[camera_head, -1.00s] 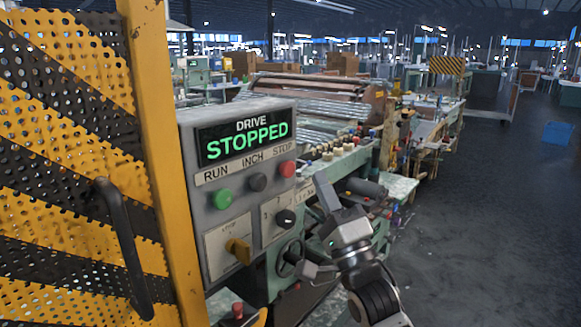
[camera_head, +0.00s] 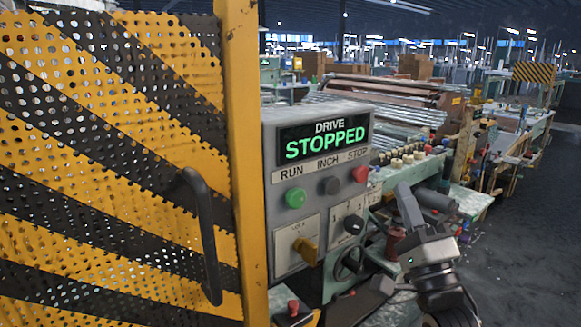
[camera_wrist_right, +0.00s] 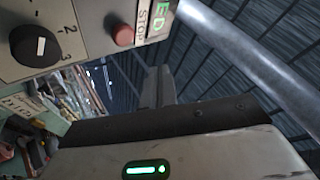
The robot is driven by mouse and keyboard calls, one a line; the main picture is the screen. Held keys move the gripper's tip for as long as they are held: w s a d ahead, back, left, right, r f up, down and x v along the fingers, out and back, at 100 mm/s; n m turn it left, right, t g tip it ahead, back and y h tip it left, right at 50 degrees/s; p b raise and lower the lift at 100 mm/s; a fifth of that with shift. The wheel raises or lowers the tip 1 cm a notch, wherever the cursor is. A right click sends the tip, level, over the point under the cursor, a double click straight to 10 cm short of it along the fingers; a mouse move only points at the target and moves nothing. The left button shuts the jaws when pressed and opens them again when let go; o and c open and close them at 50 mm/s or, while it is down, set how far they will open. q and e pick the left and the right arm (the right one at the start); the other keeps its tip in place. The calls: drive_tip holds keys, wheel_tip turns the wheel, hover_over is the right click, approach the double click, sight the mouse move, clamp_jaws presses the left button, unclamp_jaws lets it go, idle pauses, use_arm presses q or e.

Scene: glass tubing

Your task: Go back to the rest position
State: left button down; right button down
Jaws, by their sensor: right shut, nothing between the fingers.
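My right gripper (camera_head: 407,203) is shut and empty in the head view, low and right of centre. Its dark fingers point up, to the right of the grey control box (camera_head: 258,200) and apart from it in the picture. In the right wrist view the shut fingers (camera_wrist_right: 158,88) point away, with the box's corner, selector knob (camera_wrist_right: 40,45) and red stop button (camera_wrist_right: 123,34) at upper left. The box's display (camera_head: 325,139) reads "DRIVE STOPPED". My left gripper is not in view.
A yellow and black perforated guard (camera_head: 110,130) with a dark handle (camera_head: 207,235) fills the left side. A machine bed with rollers (camera_head: 385,95) stretches behind the box. A worktable (camera_head: 475,203) stands behind my right gripper. Dark floor (camera_head: 525,250) is open at right.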

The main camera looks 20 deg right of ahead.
drive_tip(key=s+a+f+n+g+y, duration=0.1)
drive_tip(key=a+f+n+g, duration=0.25)
drive_tip(key=f, duration=0.65)
drive_tip(key=s+a+f+n+g+y, duration=0.1)
drive_tip(key=a+f+n+g, duration=0.25)
drive_tip(key=f, duration=0.55)
drive_tip(key=s+a+f+n+g, duration=0.4)
drive_tip(key=s+f, duration=0.3)
drive_tip(key=f, duration=0.2)
drive_tip(key=s+a+f+n+g+y, duration=0.1)
drive_tip(key=s+a+f+n+g, duration=0.3)
drive_tip(key=s+f+n, duration=0.3)
wheel_tip(320, 180, down, 4)
drive_tip(key=shift+s+r+g, duration=0.2)
drive_tip(key=shift+s+g, duration=0.1)
drive_tip(key=shift+g, duration=0.2)
drive_tip(key=shift+a, duration=0.1)
